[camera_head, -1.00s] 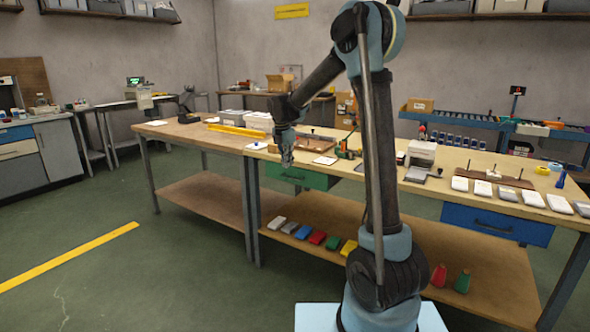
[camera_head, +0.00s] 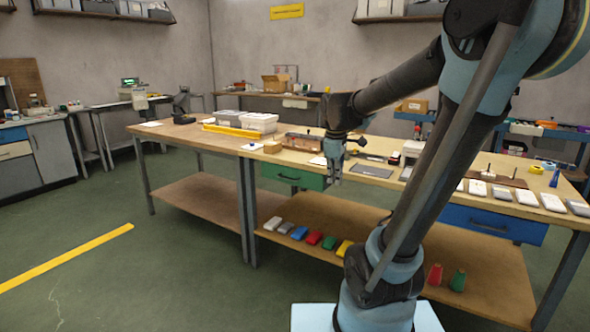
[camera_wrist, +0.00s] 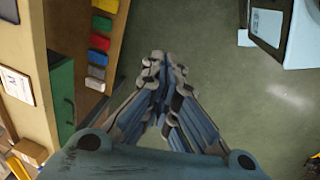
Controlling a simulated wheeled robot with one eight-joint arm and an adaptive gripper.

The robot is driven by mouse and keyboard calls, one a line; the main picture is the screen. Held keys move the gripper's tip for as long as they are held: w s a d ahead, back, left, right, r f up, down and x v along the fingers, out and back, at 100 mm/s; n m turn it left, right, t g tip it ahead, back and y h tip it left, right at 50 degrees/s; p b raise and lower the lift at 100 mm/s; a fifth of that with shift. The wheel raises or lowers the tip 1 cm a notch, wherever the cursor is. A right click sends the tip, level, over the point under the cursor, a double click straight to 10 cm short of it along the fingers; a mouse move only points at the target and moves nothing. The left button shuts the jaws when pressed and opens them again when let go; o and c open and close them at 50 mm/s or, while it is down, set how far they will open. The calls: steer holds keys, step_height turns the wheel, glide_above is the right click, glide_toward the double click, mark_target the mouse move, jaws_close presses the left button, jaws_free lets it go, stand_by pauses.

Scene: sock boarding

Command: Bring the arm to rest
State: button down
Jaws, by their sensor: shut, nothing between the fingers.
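My gripper (camera_head: 335,180) hangs pointing down in front of the near edge of the wooden workbench (camera_head: 400,172), close to the green drawer (camera_head: 292,176). In the wrist view my gripper (camera_wrist: 165,62) has its fingertips together over the green floor, with nothing between them. The arm leans to the right in the head view and its elbow is at the upper right.
The bench's lower shelf (camera_head: 300,262) carries a row of coloured blocks, also in the wrist view at the left (camera_wrist: 98,42). White packets (camera_head: 527,198) lie on the bench top at right. A blue drawer (camera_head: 495,224) is under them. Open floor (camera_head: 130,285) is at left.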

steer(key=s+d+f+m, duration=0.2)
steer(key=s+f+m, duration=0.4)
steer(key=s, duration=0.4)
steer(key=s+d+f+m, duration=0.3)
steer(key=s+f+m, duration=0.3)
steer(key=s, duration=0.4)
steer(key=shift+d+m+y, duration=0.3)
steer(key=shift+d+m, duration=0.05)
steer(key=shift+m, duration=0.05)
steer(key=shift+w+f, duration=0.15)
steer(key=shift+w, duration=0.25)
steer(key=c, duration=2.4)
jaws_free()
